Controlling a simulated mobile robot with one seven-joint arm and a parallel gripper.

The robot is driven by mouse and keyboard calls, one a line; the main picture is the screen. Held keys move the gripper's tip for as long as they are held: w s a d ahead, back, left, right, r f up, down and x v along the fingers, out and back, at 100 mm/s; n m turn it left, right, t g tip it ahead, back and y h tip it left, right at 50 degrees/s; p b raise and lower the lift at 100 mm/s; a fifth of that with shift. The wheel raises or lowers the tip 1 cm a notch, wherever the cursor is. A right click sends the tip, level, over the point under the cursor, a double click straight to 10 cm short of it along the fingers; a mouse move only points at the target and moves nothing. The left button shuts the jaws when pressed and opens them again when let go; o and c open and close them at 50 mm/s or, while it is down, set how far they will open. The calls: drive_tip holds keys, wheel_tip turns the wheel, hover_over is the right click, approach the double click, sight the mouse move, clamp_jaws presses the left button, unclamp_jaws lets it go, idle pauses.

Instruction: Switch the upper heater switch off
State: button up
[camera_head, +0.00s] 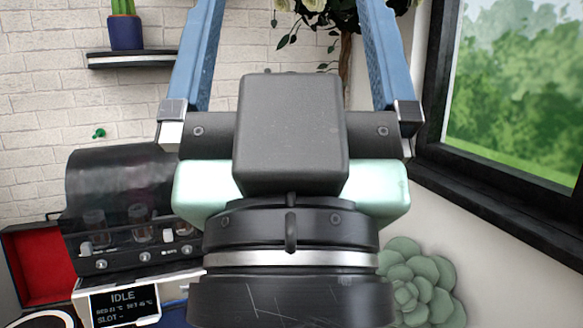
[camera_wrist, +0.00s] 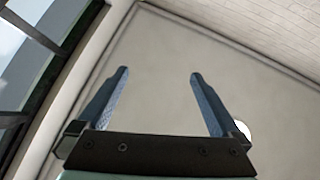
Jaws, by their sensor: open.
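My gripper (camera_head: 290,12) fills the middle of the head view, with its two blue fingers spread wide and pointing up. It is open with nothing between the fingers. In the wrist view the fingers (camera_wrist: 160,75) stand apart against a plain grey surface. A black machine (camera_head: 118,180) with a dark hood stands at left, beside and behind my gripper. Its front panel (camera_head: 140,258) carries several small knobs or switches, and my gripper may hide its right part. I cannot tell which is the upper heater switch or how it is set. A display (camera_head: 124,306) below reads IDLE.
A wall shelf (camera_head: 130,61) holds a cactus in a blue pot (camera_head: 126,32). A red-lined case (camera_head: 38,262) is at far left. A succulent (camera_head: 418,285) is at lower right, and a dark window frame (camera_head: 490,185) is at right. A flowering plant (camera_head: 345,55) is behind my fingers.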

wheel_tip(320, 180, up, 13)
drive_tip(key=p, duration=1)
drive_tip(key=shift+f, duration=0.2)
